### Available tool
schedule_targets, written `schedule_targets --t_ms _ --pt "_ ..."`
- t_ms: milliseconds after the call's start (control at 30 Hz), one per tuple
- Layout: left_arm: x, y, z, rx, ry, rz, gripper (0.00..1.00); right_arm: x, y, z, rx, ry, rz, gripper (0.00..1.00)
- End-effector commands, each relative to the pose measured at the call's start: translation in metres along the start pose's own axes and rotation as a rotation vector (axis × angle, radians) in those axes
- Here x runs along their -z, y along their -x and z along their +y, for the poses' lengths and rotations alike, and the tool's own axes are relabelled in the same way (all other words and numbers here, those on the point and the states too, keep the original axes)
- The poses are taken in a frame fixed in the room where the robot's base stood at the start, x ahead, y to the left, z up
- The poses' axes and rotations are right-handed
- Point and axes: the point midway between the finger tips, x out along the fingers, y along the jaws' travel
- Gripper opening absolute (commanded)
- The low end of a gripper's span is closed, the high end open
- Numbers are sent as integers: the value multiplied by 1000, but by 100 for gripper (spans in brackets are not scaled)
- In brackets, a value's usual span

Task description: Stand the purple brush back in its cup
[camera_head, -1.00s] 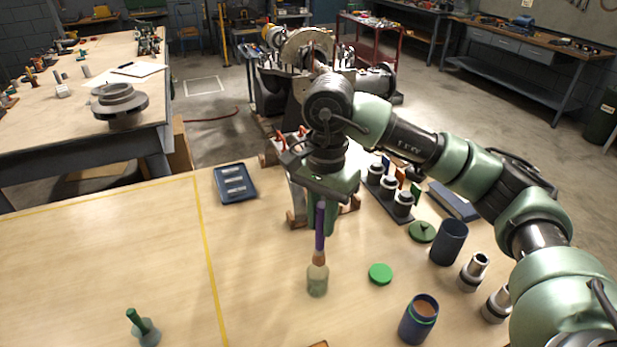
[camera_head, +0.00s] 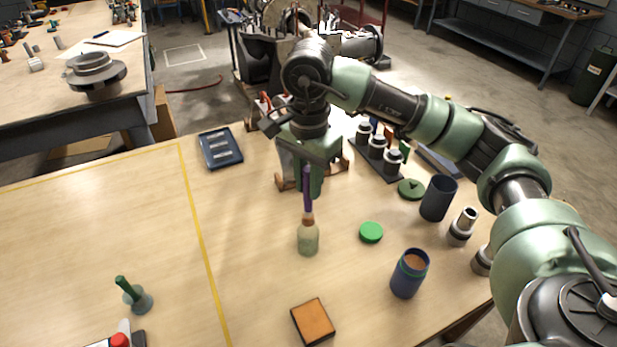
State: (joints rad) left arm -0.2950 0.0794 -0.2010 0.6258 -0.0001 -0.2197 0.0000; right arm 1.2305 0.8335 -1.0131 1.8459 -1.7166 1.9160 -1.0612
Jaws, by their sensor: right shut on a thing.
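The purple brush (camera_head: 307,190) hangs upright, its purple handle held at the top between the fingers of my right gripper (camera_head: 309,178). Below the handle is a tan collar, then a pale greenish, bottle-shaped lower part (camera_head: 308,240). I cannot tell whether that part is the brush's head or a small vessel around it, nor whether it touches the table. A dark blue, open cup (camera_head: 438,198) stands to the right. A blue cup with brown content (camera_head: 410,273) stands nearer, at the lower right. My left gripper is not in view.
A green disc (camera_head: 371,232) lies between the brush and the cups. A dark green lid (camera_head: 411,188), metal cylinders (camera_head: 461,226) and a rack (camera_head: 377,155) are at right. An orange-topped box (camera_head: 313,321) lies in front. The table left of the yellow line is mostly clear.

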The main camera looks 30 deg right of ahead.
Motion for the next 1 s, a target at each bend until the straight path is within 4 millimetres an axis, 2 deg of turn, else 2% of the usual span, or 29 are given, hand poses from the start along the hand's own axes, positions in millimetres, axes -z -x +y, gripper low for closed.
schedule_targets --t_ms 200,700,1000 --pt "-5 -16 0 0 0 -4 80 0 -22 0 -1 0 1 0" --pt "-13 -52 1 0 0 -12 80 0 -62 0 -1 1 1 0" --pt "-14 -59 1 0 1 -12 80 0 -70 0 -1 1 0 0"
